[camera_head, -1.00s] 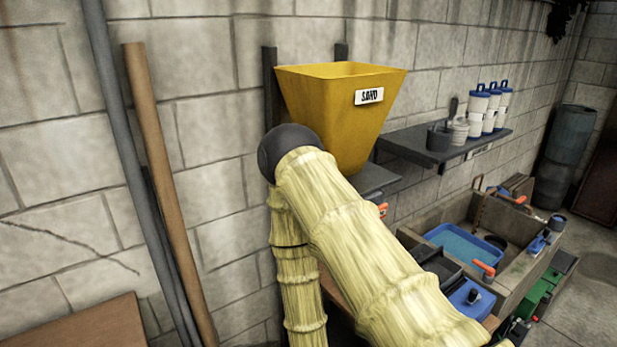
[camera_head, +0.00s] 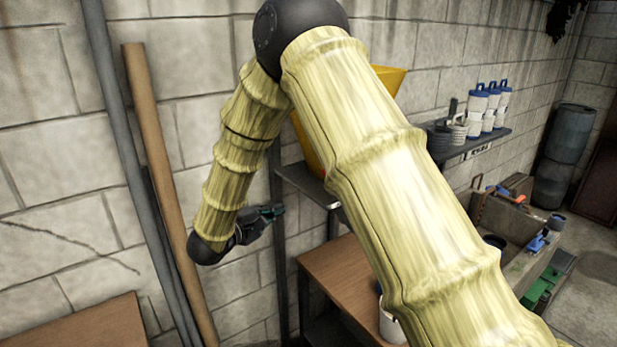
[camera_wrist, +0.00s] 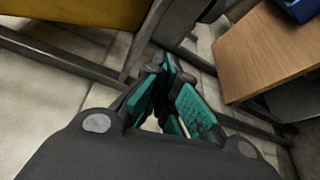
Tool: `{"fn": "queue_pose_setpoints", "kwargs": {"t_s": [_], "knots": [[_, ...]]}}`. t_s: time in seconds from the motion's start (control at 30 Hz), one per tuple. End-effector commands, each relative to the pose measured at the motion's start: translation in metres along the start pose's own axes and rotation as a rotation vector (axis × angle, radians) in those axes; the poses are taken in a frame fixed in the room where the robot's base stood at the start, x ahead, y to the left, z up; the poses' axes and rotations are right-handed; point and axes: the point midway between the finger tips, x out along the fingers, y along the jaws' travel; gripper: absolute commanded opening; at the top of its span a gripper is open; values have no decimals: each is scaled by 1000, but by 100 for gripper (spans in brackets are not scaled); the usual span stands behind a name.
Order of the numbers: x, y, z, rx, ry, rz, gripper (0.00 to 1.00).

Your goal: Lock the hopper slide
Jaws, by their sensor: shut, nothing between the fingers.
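The yellow hopper (camera_head: 388,78) hangs on the wall in the head view. My arm covers most of it, so only its upper right corner and a strip of its left side show. A yellow surface, likely the hopper, also fills the upper left of the wrist view (camera_wrist: 75,15). I cannot make out the slide or its lock in either view. My gripper (camera_head: 275,212) is below and left of the hopper's shelf bracket, near the dark wall upright. In the wrist view its teal-padded fingers (camera_wrist: 172,75) are shut and empty.
A dark metal shelf (camera_head: 305,187) sits under the hopper. A brown pole (camera_head: 165,190) and grey pipes lean at left. A wall shelf (camera_head: 475,148) holds containers.

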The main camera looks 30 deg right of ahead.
Motion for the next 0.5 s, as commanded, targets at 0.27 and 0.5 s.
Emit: {"fn": "queue_pose_setpoints", "kwargs": {"t_s": [0.27, 0.5], "knots": [[-15, 64, 14, -140, -151, -13, 0], [-18, 71, 17, -164, -170, -20, 0]]}}
